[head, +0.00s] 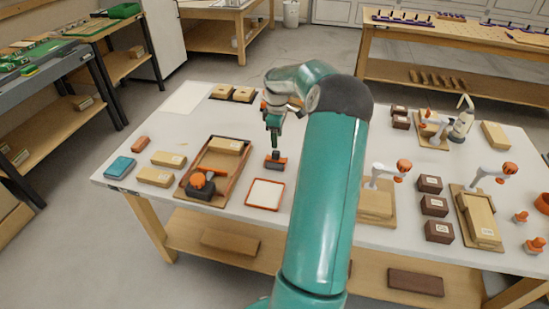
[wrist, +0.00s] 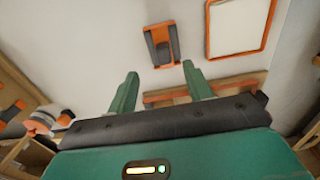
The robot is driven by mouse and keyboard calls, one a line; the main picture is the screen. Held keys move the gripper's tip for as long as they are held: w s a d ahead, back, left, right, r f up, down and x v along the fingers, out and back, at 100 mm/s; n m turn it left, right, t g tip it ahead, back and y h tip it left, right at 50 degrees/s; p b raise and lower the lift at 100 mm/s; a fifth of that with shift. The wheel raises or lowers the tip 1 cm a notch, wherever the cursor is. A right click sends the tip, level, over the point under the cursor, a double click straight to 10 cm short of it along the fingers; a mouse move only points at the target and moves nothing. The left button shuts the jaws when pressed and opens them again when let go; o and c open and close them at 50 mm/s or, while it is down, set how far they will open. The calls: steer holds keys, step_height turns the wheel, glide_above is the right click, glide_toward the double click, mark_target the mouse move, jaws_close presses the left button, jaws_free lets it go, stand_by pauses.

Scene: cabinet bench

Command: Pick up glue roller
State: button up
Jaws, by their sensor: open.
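An orange and dark grey tool, which I take to be the glue roller, lies on the white bench top (head: 275,161); it also shows in the wrist view (wrist: 162,45). My gripper (head: 274,130) is above it, pointing down, with a visible gap between. In the wrist view my gripper (wrist: 159,68) has its two green fingers apart with nothing between them. The tool shows just beyond the fingertips, roughly in line with the gap. No part of it seems hidden there.
An orange-edged white pad (head: 265,194) lies just in front of the tool. To the left is a wooden tray (head: 222,160) holding a tan block and an orange-black device (head: 202,182). Dark boxes (head: 434,206) stand at right, beyond my arm. Bare bench top surrounds the tool.

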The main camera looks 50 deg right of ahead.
mark_target(276, 151)
steer(key=f, duration=0.8)
steer(key=shift+a, duration=0.3)
steer(key=shift+c, duration=0.4)
jaws_close()
